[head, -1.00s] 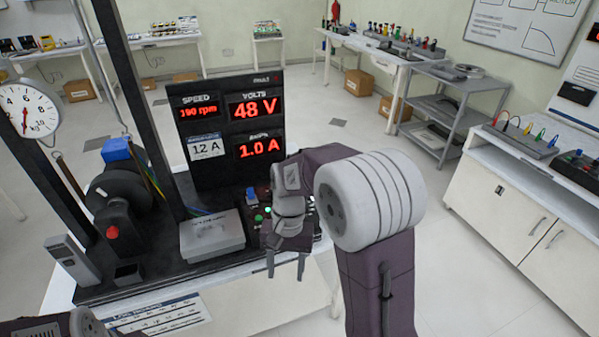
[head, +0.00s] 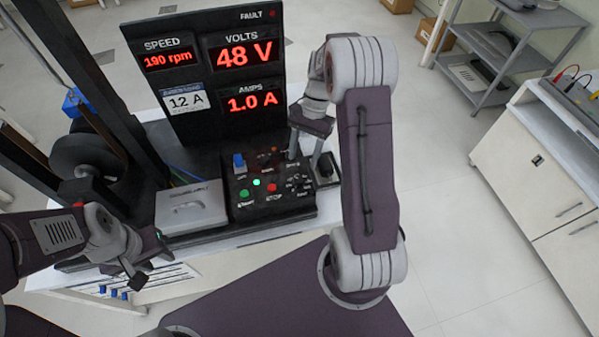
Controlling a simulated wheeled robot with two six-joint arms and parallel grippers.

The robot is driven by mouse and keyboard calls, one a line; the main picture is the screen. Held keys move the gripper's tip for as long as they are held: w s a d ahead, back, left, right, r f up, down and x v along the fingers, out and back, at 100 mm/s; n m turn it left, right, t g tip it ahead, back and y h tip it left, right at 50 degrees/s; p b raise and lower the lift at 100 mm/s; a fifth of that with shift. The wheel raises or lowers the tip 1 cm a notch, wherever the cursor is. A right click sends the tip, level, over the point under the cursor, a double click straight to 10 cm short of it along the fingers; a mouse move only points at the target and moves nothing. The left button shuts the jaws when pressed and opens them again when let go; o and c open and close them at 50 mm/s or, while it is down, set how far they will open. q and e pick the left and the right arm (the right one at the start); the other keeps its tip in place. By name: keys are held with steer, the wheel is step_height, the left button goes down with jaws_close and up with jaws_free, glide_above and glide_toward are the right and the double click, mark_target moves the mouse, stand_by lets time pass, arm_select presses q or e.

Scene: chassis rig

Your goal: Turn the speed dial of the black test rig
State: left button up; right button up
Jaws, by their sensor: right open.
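The black test rig's control panel (head: 262,207) sits at the front of the rig. It carries a blue switch (head: 239,161), a green button (head: 244,193), a lit green lamp (head: 257,183) and a red stop button (head: 272,188). The speed dial (head: 297,183) appears as a small dark knob with pale marks at the panel's right; its pointer is too small to read. My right gripper (head: 304,162) is open and empty, fingers down, above and behind the dial, seemingly apart from it. My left gripper (head: 154,270) looks open and empty at lower left, in front of the rig.
The display (head: 208,75) reads 190 rpm, 48 V and 1.0 A. A grey box (head: 190,208) stands left of the panel. A small black block (head: 326,169) lies right of it, close to my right gripper. A white cabinet (head: 530,165) stands at right; the floor between is clear.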

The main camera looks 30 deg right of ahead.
mark_target(299, 179)
steer(key=x, duration=0.6)
steer(key=shift+f, duration=0.35)
steer(key=shift+s+a+f, duration=0.1)
steer(key=shift+a+f, duration=0.05)
steer(key=shift+f, duration=0.25)
jaws_close()
